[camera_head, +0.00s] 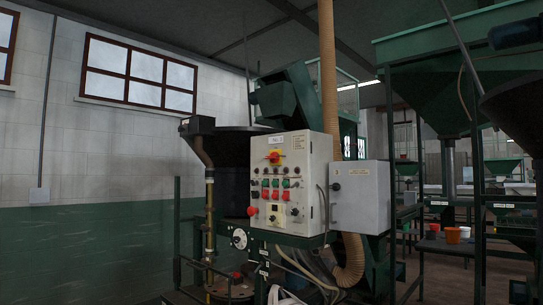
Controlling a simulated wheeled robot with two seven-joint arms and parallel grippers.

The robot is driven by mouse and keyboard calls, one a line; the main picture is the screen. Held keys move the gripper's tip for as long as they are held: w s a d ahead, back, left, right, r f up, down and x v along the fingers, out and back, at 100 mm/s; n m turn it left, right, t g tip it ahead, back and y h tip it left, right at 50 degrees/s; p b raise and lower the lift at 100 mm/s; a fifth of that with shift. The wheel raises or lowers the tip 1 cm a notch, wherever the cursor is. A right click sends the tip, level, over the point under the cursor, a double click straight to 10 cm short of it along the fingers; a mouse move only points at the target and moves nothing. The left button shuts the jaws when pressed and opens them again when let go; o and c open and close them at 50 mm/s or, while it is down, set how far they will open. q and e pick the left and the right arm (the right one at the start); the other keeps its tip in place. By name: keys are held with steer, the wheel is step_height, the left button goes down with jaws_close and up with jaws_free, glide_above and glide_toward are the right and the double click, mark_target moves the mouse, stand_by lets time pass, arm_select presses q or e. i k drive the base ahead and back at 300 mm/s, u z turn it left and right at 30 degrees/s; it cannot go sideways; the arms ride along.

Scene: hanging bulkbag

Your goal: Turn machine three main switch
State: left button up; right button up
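A white control panel (314,190) stands on the machine in the middle of the camera_head view. A larger red button (252,211) sits at the lower left of the panel. No label saying machine three is readable. Neither of my grippers is recognisable in this view.
A grey box (360,196) with a dark knob is right of the panel. A beige corrugated hose (328,70) rises behind it. Cables hang below the panel. A vertical pipe (209,215) stands at the left. Green hoppers (440,85) and buckets (453,235) are at the right.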

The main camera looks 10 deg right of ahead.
mark_target(274, 158)
steer(key=u, duration=0.7)
steer(key=i, duration=0.6)
steer(key=u, duration=0.6)
steer(key=i, duration=0.95)
steer(key=z, duration=0.35)
